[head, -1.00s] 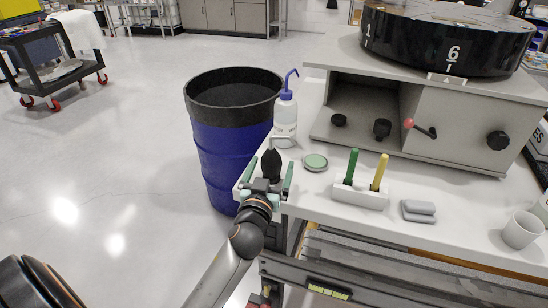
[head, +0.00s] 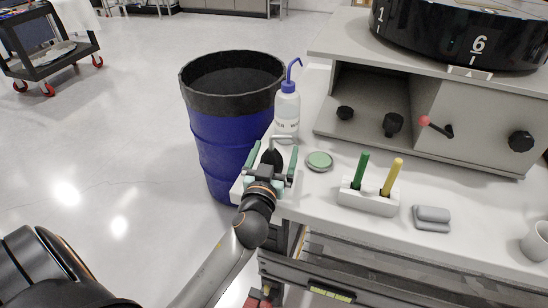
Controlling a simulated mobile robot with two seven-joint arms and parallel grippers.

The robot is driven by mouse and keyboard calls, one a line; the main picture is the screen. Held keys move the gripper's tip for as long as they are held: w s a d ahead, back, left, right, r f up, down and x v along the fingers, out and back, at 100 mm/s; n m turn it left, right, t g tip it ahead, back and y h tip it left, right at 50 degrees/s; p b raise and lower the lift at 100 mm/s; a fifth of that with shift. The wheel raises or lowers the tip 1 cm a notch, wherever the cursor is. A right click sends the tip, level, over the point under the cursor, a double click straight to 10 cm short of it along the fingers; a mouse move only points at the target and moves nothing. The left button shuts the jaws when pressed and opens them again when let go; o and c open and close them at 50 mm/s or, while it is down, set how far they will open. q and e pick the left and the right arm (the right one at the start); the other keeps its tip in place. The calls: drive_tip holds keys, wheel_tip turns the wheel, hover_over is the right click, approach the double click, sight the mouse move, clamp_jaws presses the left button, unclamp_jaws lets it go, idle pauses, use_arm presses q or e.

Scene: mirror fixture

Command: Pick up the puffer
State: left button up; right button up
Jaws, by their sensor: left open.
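The puffer (head: 271,158) is a black rubber bulb near the left edge of the white bench top (head: 318,197). My left gripper (head: 273,160) reaches in from the lower left. Its two green-padded fingers are open, one on each side of the bulb. The gripper body hides the bulb's lower part, and I cannot tell whether the fingers touch it. My right gripper is not in view.
A wash bottle (head: 286,112) with a blue cap stands just behind the puffer. A round green-topped dish (head: 319,161), a white holder (head: 369,198) with green and yellow handles, and a grey block (head: 431,218) lie rightward. A blue drum (head: 222,140) stands left of the bench.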

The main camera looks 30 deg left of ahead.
use_arm(q)
drive_tip(key=shift+s, duration=0.15)
drive_tip(key=shift+d, duration=0.1)
drive_tip(key=shift+c, duration=0.6)
drive_tip(key=c, duration=0.8)
drive_tip(key=shift+r, duration=0.1)
drive_tip(key=shift+c, duration=0.2)
